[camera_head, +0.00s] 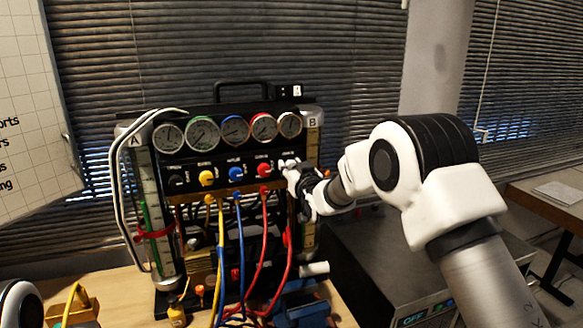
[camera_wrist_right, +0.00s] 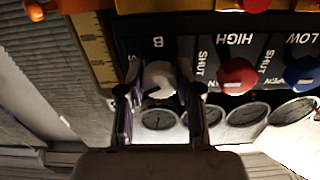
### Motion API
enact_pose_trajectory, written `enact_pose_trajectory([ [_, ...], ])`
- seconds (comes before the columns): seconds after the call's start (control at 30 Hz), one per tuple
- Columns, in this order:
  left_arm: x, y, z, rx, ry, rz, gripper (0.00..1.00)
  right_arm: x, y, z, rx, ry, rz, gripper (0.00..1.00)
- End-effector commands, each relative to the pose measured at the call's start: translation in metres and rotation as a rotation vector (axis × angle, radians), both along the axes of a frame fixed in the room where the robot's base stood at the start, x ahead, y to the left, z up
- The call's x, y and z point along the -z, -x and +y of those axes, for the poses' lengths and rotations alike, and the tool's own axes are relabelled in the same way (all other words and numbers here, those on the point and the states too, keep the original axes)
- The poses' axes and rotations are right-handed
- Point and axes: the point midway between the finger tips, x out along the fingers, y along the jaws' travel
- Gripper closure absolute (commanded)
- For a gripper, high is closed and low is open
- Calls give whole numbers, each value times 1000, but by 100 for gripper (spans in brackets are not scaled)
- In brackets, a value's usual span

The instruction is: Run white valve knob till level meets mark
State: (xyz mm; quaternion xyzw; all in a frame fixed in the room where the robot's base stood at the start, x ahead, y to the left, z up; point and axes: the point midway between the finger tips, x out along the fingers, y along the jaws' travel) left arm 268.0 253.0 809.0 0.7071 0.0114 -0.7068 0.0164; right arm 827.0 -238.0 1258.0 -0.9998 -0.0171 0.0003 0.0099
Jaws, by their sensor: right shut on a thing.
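The white valve knob (camera_wrist_right: 160,76) is at the B end of the black valve panel (camera_head: 222,178), right of the red knob. My right gripper (camera_head: 296,180) is at this knob; in the right wrist view my right gripper (camera_wrist_right: 161,100) has one finger on each side of it, shut on it. In the head view the gripper mostly hides the knob. Tube A (camera_head: 150,205) on the left shows green liquid and a red band (camera_head: 154,233). Tube B (camera_head: 312,145) on the right is partly hidden by my right arm; its level cannot be read. My left gripper is out of view.
Yellow (camera_head: 207,178), blue (camera_head: 236,174) and red (camera_head: 264,170) knobs sit left of the gripper, under a row of several gauges (camera_head: 235,130). Coloured hoses (camera_head: 262,250) hang in front. A grey box (camera_head: 375,262) stands to the right, below my right arm.

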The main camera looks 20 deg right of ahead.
Motion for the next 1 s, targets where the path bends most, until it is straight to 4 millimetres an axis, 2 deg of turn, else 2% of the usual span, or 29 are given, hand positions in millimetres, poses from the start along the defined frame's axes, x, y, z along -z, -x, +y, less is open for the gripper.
enact_pose_trajectory([
  [0.13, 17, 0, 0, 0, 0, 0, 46, 5, 0, 0, 0, -93, 0, 100],
  [0.33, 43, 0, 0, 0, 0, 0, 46, 5, 0, 0, -1, -363, 8, 100],
  [0.5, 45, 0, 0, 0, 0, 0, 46, 1, 0, 0, 0, -468, 15, 100],
  [0.73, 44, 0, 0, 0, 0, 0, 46, 0, 0, 0, 0, -470, 15, 100],
  [0.77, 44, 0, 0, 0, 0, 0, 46, 0, 0, 0, 0, -470, 15, 59],
  [0.8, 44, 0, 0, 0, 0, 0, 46, 0, 0, 0, 0, -469, 15, 45],
  [0.83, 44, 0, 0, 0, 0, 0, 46, 0, 0, 0, 0, -469, 15, 40],
  [1.0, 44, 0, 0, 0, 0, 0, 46, 0, 0, 0, 0, -468, 15, 40],
])
